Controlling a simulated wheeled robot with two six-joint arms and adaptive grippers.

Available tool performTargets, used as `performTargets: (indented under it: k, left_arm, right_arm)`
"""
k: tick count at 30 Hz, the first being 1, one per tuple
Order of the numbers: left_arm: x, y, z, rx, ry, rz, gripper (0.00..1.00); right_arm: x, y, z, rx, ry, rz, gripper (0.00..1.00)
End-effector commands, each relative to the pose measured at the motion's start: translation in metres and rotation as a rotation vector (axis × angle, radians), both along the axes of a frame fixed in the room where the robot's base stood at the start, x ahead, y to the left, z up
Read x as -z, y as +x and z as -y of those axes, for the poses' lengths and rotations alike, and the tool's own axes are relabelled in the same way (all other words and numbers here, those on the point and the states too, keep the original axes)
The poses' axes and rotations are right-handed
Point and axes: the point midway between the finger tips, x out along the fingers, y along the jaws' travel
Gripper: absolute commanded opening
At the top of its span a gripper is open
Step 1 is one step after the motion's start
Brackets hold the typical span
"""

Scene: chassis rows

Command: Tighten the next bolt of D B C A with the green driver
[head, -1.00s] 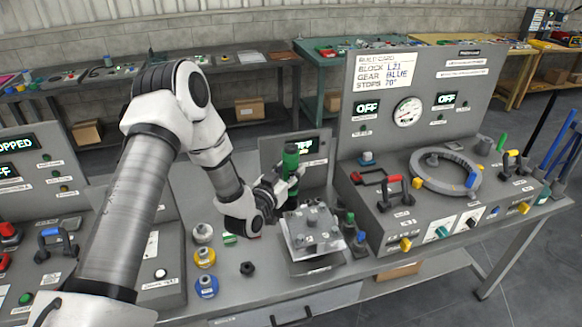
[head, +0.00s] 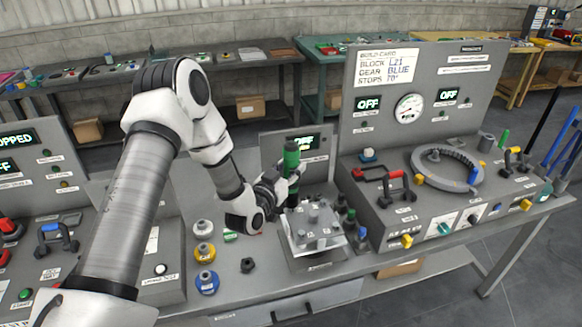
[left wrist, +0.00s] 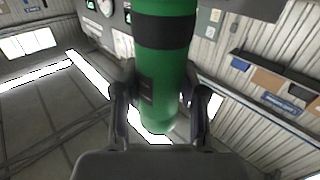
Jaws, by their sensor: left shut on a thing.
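My left gripper (head: 281,188) is shut on the green driver (head: 291,160), which stands about upright with a black band around it. In the left wrist view the driver (left wrist: 165,70) fills the middle, between the two fingers (left wrist: 158,105). The driver is at the back edge of the metal block (head: 312,238), above its left rear part. The block's top carries several grey bolts (head: 314,214). The driver's lower end is partly hidden by the gripper, so I cannot tell whether it touches a bolt. The bolt letters are too small to read. My right gripper does not show.
A grey panel with a lit display (head: 303,144) rises behind. A console with a ring (head: 446,168) stands right.

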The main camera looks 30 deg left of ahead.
Motion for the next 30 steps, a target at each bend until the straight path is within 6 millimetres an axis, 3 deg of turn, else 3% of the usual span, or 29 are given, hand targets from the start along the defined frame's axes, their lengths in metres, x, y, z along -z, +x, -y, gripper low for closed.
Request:
performTargets:
  k: [30]
  left_arm:
    - [0.015,-0.002,0.003,0.0,0.0,0.002,0.0]
  right_arm:
    - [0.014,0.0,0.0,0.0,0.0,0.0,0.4]
